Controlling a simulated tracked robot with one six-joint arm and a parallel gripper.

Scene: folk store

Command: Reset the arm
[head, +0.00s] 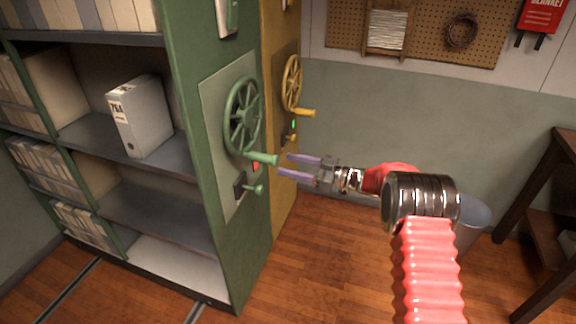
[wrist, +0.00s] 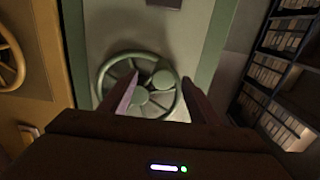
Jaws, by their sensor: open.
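My gripper (head: 288,167) is open, with two purple fingers pointing left in the head view. They are close to the handle knob of the green handwheel (head: 242,118) on the end panel of the green shelf unit. In the wrist view the fingers (wrist: 158,100) appear on either side of the lower part of the green wheel (wrist: 140,72). Nothing is seen held between them. My red arm reaches in from the lower right of the head view.
A yellow handwheel (head: 291,84) is on the yellow unit just behind. A small green lever (head: 254,189) is below the green wheel. A grey binder (head: 140,116) stands on the green unit's shelf. A bin (head: 472,222) and dark wooden furniture (head: 548,215) are at the right. Open floor lies in front.

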